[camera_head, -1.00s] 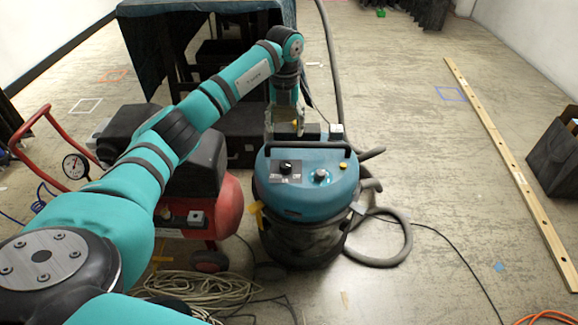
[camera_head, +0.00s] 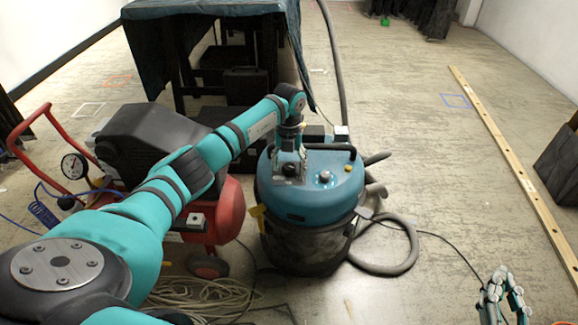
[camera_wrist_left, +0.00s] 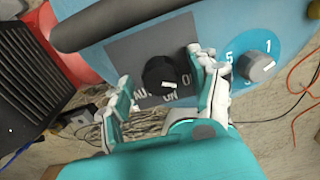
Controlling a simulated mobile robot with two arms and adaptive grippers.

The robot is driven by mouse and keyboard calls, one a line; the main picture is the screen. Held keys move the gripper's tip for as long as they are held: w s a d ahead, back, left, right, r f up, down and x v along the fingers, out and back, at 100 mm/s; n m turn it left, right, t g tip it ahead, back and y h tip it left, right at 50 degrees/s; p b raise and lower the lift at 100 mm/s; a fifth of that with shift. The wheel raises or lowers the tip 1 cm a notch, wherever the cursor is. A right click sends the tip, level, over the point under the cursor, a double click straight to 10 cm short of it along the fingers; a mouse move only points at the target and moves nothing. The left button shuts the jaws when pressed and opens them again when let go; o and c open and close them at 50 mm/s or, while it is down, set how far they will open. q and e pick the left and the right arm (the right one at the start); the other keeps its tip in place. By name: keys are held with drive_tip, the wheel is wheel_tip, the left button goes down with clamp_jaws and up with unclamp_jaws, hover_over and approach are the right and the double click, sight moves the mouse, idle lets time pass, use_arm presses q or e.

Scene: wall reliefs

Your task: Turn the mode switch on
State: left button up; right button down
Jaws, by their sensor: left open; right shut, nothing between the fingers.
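The mode switch (camera_head: 290,169) is a black rotary knob on a grey panel (camera_wrist_left: 122,50) on top of the blue vacuum (camera_head: 318,195). In the left wrist view the knob (camera_wrist_left: 160,75) shows a short white mark at its lower right. The labels "ON" and partly hidden letters stand around it. My left gripper (camera_head: 288,160) is open over the panel. In the wrist view its fingers (camera_wrist_left: 158,72) stand on either side of the knob, with a visible gap on the left. My right gripper (camera_head: 505,292) is shut and empty at the lower right, away from the vacuum.
A grey numbered dial (camera_wrist_left: 260,66) sits right of the panel. A black handle (camera_head: 330,148) arches behind the controls. A red compressor (camera_head: 225,205) stands left of the vacuum. A grey hose (camera_head: 400,262) and cords lie on the floor. A wooden beam (camera_head: 510,155) lies right.

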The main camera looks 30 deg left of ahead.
drive_tip(key=shift+r, duration=0.1)
use_arm(q)
drive_tip(key=c, duration=1.1)
drive_tip(key=shift+c, duration=0.2)
drive_tip(key=m+p, duration=0.1)
drive_tip(key=m, duration=0.4)
drive_tip(key=shift+p, duration=0.4)
drive_tip(key=m, duration=0.3)
drive_tip(key=shift+m, duration=1.9)
use_arm(e)
drive_tip(key=s+d+f+g+h, duration=0.2)
drive_tip(key=f+g, duration=0.3)
drive_tip(key=f, duration=0.4)
drive_tip(key=shift+s+g, duration=0.3)
drive_tip(key=shift+s, duration=0.3)
